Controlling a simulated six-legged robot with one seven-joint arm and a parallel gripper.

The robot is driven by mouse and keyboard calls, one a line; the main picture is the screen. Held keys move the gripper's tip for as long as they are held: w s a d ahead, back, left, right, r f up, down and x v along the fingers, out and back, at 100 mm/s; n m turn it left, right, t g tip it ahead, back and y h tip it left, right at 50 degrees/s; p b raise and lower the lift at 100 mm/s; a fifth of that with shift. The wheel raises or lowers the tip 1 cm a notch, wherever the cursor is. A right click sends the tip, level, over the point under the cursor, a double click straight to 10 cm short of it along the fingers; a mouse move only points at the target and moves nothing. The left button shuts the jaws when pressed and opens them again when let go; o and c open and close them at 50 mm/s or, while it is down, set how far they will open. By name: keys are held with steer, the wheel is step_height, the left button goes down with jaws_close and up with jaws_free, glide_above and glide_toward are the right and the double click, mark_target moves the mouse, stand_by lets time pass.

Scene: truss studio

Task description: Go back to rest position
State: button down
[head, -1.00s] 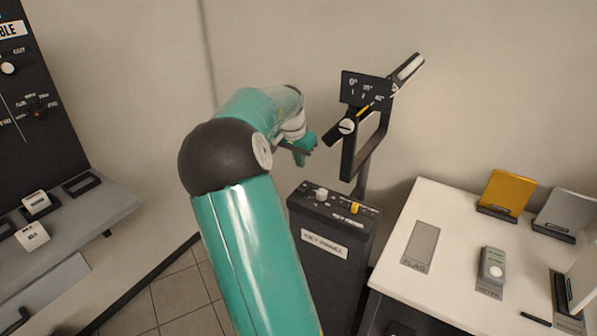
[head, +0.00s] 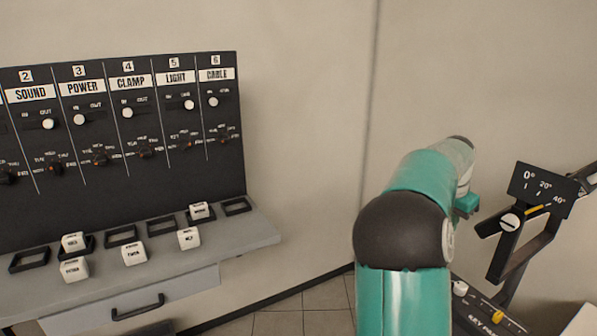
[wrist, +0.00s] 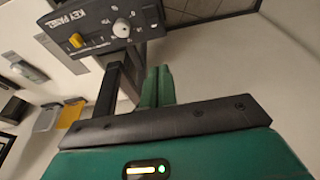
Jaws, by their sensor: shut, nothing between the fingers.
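My gripper (wrist: 157,86) shows in the wrist view with its two green fingers together and nothing between them. In the head view my green arm rises at the right of centre and my gripper (head: 466,205) is small and partly hidden behind it. The gripper is in the air, to the left of the black angle gauge stand (head: 541,190). The key panel (wrist: 100,30) appears at the top of the wrist view, beyond the fingers, with a yellow knob and a white knob.
A black labelled board (head: 120,120) stands at the left above a grey shelf (head: 240,243) with several white cubes and dark square frames. The key panel box (head: 485,318) is at the lower right. Tiled floor (head: 300,315) shows between the shelf and my arm.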

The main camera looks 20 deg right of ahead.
steer(key=a+r+n+t+y, duration=0.1)
steer(key=a+n, duration=0.2)
steer(key=a, duration=0.7)
steer(key=s+a+r+n+t+y, duration=0.1)
steer(key=a+n+t, duration=0.15)
steer(key=a, duration=0.65)
steer(key=a+r+n+y, duration=0.1)
steer(key=a+n, duration=0.2)
steer(key=a, duration=0.7)
steer(key=s+a+f+n+t, duration=0.1)
steer(key=s+a+n, duration=0.3)
steer(key=a, duration=0.5)
steer(key=s+a+f+n+t, duration=0.1)
steer(key=s+a+n, duration=0.3)
steer(key=s+a, duration=0.4)
steer(key=shift+s+a+f, duration=0.2)
steer(key=shift+a+f, duration=0.45)
steer(key=shift+a, duration=0.45)
steer(key=shift+d, duration=0.1)
